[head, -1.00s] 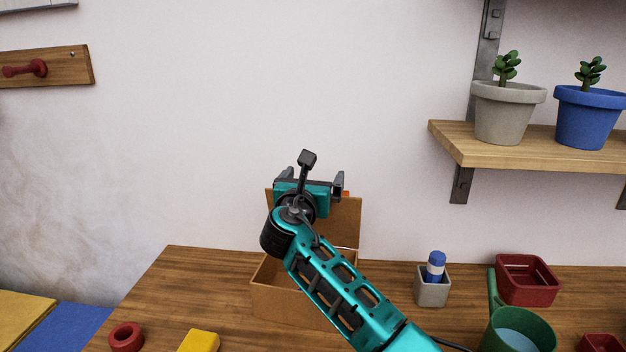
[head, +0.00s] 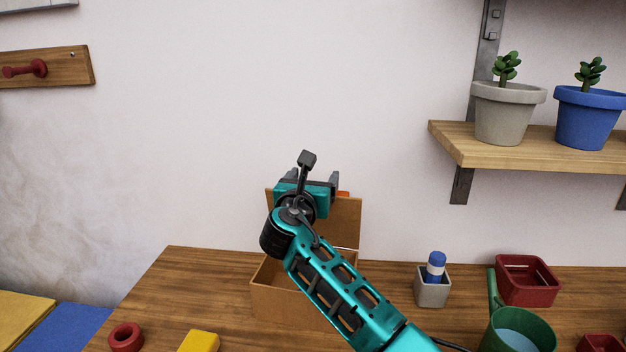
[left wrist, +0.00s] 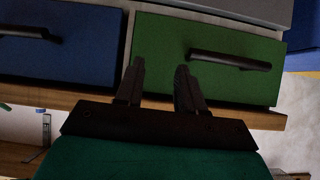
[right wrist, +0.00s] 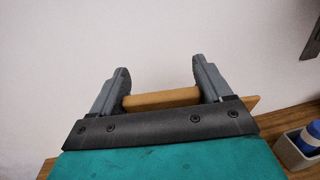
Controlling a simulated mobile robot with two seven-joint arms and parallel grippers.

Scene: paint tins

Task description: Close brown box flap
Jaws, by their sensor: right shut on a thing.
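The brown box (head: 283,303) stands on the wooden table against the wall, with its inside partly in view. Its flap (head: 347,218) stands upright at the back. My right gripper (head: 313,178) is at the top edge of the flap. In the right wrist view, a brown strip of the flap (right wrist: 162,99) lies between the two fingers, which are shut on it. My arm hides part of the flap and box in the head view. My left gripper (left wrist: 160,78) is open and empty in front of a green drawer (left wrist: 225,85), away from the box.
A grey cup with a blue-and-white bottle (head: 433,288), a red basket (head: 527,281) and a green can (head: 517,335) stand right of the box. A red ring (head: 126,338) and yellow block (head: 199,341) lie in front. A shelf (head: 540,150) holds potted plants.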

